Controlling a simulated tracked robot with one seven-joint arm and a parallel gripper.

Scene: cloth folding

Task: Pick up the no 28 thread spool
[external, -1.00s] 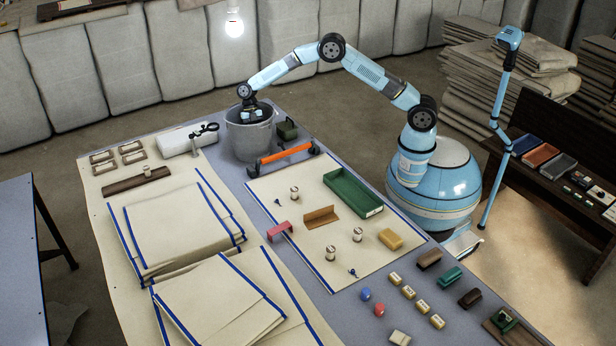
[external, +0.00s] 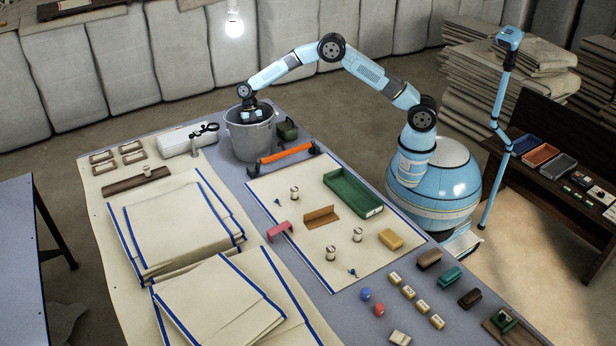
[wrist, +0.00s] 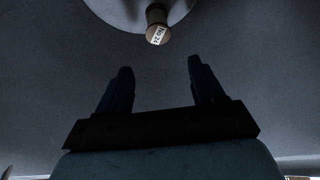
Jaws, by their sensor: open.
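My gripper (external: 249,110) is over the grey metal bucket (external: 252,138) at the table's back corner, pointing down into it. In the wrist view my gripper (wrist: 160,66) is open, with nothing between its fingers. A small brown spool with a white label (wrist: 157,25) shows beyond the fingertips at the top of the wrist view, apart from them; its label starts with "No" and its number looks like 24, but is hard to read. Three pale spools stand on the cream mat: one at the back (external: 294,193), two nearer the front (external: 358,235) (external: 330,253). Their numbers are too small to read.
A green tray (external: 352,192), brown angled piece (external: 320,217), pink bracket (external: 280,230) and yellow block (external: 390,239) lie on the mat. An orange-barred holder (external: 285,154) and a dark green box (external: 287,130) stand by the bucket. Folded cloth (external: 180,226) fills the left side.

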